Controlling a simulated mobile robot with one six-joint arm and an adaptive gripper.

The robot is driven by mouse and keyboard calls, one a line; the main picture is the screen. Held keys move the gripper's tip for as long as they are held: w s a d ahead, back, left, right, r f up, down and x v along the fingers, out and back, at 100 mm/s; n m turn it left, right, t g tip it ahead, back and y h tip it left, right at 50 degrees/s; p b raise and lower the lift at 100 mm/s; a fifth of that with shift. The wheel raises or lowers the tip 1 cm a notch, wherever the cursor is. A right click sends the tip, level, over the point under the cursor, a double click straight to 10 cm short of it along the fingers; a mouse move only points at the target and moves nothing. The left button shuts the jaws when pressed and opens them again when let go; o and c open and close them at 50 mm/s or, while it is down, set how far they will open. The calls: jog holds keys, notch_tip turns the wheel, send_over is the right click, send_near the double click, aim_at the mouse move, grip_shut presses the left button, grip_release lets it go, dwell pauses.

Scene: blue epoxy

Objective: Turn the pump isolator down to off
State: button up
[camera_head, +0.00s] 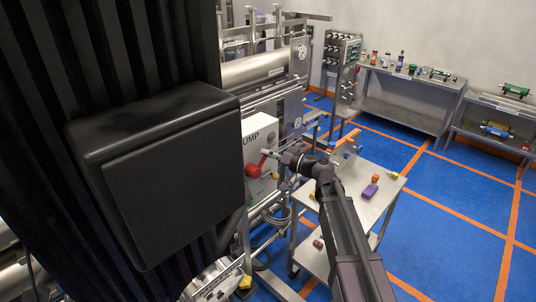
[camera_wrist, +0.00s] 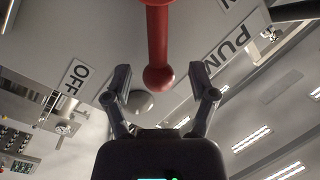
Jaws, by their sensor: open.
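The pump isolator is a pale box (camera_head: 259,133) marked "PUMP" on the front of the steel pipe rig. Its red handle (camera_head: 254,170) shows on the box's face, partly hidden by my gripper. In the wrist view the red handle (camera_wrist: 158,45) comes down from the top edge and ends in a rounded tip. That tip appears between my open fingertips (camera_wrist: 159,72), with a gap on each side. I cannot tell how deep it sits between them. An "OFF" label (camera_wrist: 74,84) is to the left and a "PUMP" label (camera_wrist: 231,42) to the right.
A steel trolley (camera_head: 345,207) with small coloured blocks stands right of the rig, beneath my arm. Steel benches (camera_head: 410,85) with bottles and parts line the back wall. The blue floor (camera_head: 440,235) with orange lines is clear at the right.

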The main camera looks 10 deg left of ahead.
jog(key=shift+w+a, duration=0.1)
jog(key=shift+a, duration=0.2)
